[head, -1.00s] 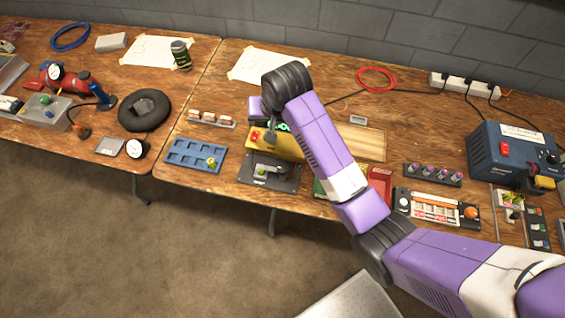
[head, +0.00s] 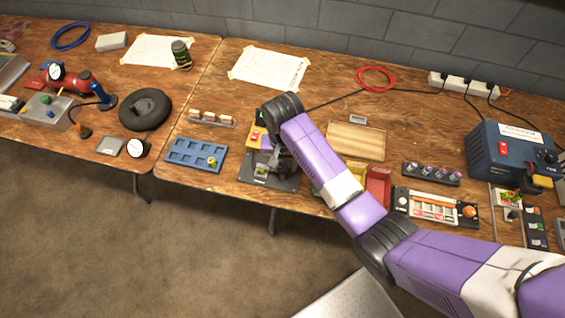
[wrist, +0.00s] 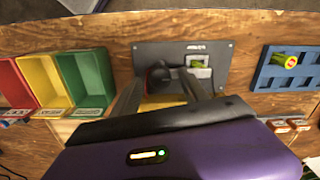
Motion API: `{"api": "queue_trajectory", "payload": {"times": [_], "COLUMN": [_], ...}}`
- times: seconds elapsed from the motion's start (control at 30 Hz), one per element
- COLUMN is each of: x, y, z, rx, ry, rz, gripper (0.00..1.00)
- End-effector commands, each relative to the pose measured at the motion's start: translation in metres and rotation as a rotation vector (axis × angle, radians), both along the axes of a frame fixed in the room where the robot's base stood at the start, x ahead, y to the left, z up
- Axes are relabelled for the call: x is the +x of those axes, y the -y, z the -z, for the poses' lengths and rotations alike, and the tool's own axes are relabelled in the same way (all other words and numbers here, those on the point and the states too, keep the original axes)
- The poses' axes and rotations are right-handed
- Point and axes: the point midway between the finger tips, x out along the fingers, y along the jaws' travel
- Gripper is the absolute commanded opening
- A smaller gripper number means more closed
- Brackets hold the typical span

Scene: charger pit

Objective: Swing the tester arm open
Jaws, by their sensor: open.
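The tester's dark grey plate (head: 284,185) lies near the table's front edge, and it also shows in the wrist view (wrist: 220,48). A pale socket with a green piece (wrist: 200,65) sits on it. A dark rounded knob (wrist: 157,73), seemingly on the tester arm, stands left of the socket in the wrist view. My gripper (wrist: 160,82) is open, its two grey fingers reaching over the plate on either side of the knob. Whether they touch it, I cannot tell. In the head view my gripper (head: 278,162) is partly hidden by my wrist.
A blue tray (head: 180,153) holding a green and yellow piece is left of the tester. Red (head: 378,186), yellow (wrist: 40,80) and green (wrist: 88,75) bins stand on the other side. A wooden board (head: 356,141) lies behind. A blue power unit (head: 497,150) is far right.

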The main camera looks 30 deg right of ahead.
Motion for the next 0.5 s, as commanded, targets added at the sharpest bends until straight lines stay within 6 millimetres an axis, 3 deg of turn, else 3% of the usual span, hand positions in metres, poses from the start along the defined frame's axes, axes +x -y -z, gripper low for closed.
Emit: {"api": "queue_trajectory", "payload": {"times": [0.33,0.5], "x": [-0.0002,-0.0001], "y": [0.0000,-0.0001], "z": [0.0046,0.0044], "rx": [0.000,0.000], "ry": [0.000,0.000], "rz": [-0.001,-0.001], "gripper": [0.50,0.17]}}
